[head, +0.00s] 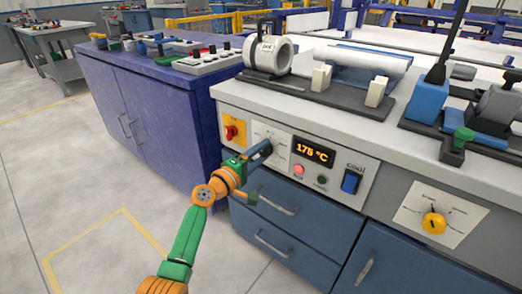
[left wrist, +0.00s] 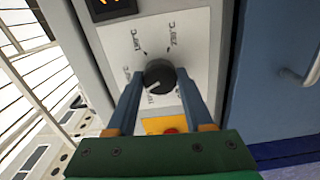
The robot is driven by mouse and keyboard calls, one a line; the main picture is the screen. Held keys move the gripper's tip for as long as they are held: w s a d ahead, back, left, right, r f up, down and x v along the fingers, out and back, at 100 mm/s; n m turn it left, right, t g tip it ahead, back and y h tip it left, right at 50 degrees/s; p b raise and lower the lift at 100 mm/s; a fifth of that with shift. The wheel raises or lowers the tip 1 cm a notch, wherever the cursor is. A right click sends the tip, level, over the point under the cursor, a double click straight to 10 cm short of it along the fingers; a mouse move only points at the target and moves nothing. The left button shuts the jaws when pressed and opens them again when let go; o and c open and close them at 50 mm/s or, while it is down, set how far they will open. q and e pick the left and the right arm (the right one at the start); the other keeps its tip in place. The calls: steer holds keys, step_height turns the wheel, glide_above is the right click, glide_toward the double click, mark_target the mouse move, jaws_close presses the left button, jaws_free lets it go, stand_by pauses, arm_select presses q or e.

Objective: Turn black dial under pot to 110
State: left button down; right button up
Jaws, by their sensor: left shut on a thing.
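The black dial (left wrist: 160,74) sits on a white panel with temperature labels, under the white pot (head: 271,54) on the bench. A pale mark on the dial points down-left in the left wrist view; the small labels are hard to read. The orange display (head: 314,151) reads 175 °C. My left gripper (head: 263,150) reaches the panel from the front. In the left wrist view its two blue fingers are shut on the dial, one on each side. My right gripper is not in view.
A red knob on a yellow plate (head: 232,131) is close left of the gripper. A yellow dial (head: 434,222) is farther right. Blue drawers with handles (head: 277,201) are below.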

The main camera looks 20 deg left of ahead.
arm_select(q)
steer(key=n+p, duration=0.2)
steer(key=n, duration=0.4)
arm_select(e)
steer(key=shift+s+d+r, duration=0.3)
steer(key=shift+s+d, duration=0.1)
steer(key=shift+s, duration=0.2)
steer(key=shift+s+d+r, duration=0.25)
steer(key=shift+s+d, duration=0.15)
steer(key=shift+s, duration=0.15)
arm_select(q)
steer(key=shift+n, duration=0.4)
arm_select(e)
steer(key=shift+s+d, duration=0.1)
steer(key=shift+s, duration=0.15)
arm_select(q)
steer(key=shift+c, duration=1.5)
jaws_free()
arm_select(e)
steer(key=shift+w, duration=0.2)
